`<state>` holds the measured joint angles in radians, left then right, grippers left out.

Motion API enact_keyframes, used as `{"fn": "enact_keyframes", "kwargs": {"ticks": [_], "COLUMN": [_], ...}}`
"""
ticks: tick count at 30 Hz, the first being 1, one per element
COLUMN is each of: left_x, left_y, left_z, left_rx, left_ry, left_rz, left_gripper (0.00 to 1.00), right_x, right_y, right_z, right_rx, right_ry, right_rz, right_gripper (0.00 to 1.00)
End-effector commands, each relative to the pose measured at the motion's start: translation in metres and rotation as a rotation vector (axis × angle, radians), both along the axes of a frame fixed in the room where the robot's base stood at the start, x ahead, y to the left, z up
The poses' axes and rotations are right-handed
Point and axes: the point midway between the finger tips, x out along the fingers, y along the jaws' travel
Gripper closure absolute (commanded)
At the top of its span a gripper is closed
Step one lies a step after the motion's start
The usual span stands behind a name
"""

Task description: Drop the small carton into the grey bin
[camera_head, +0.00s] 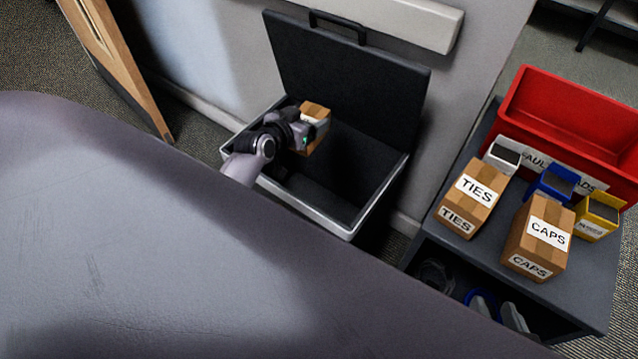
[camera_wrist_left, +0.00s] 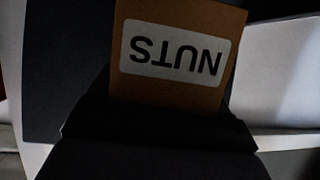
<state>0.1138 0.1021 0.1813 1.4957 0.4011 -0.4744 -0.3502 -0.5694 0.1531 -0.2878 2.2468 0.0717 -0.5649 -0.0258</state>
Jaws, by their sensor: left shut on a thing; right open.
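The small carton (camera_head: 316,114) is brown with a white label, and the left wrist view shows the carton (camera_wrist_left: 178,52) with the label NUTS upside down. My left gripper (camera_head: 303,133) is shut on the carton and holds it over the opening of the grey bin (camera_head: 345,229). The bin has a dark inside and its dark lid stands open at the back. I cannot tell how far the carton is above the bin's floor. My right gripper is not in view.
A dark cart (camera_head: 460,246) at the right holds a TIES carton (camera_head: 482,183), a CAPS carton (camera_head: 525,240), small white, blue and yellow boxes, and a red crate (camera_head: 610,118). A large grey surface fills the lower left. A wooden panel (camera_head: 120,60) stands at the upper left.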

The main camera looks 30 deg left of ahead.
Motion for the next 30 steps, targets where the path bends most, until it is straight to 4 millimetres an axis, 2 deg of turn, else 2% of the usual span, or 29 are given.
{"fn": "enact_keyframes", "kwargs": {"ticks": [1, 7, 20, 21, 23, 30], "left_x": [0.001, 0.000, 0.000, 0.000, 0.000, -0.001], "left_y": [0.000, 0.000, 0.000, 0.000, 0.000, 0.000], "left_z": [-0.010, -0.023, -0.026, -0.026, -0.026, -0.026], "left_rx": [-0.001, -0.002, -0.001, -0.001, -0.001, 0.000], "left_ry": [-0.003, -0.004, -0.002, -0.003, -0.002, 0.001], "left_rz": [0.000, 0.001, 0.000, 0.000, 0.000, 0.000], "left_gripper": [0.56, 0.56, 0.56, 0.18, 0.00, 0.00], "right_x": [0.002, 0.007, 0.008, 0.008, 0.008, 0.008], "right_y": [0.004, 0.018, 0.024, 0.024, 0.024, 0.024], "right_z": [-0.006, -0.008, -0.007, -0.007, -0.007, -0.006], "right_rx": [0.024, 0.109, 0.150, 0.150, 0.150, 0.148], "right_ry": [-0.005, -0.003, 0.003, 0.002, 0.002, 0.002], "right_rz": [0.006, 0.025, 0.036, 0.036, 0.036, 0.036], "right_gripper": [0.57, 0.57, 0.57, 0.57, 0.57, 0.57]}}
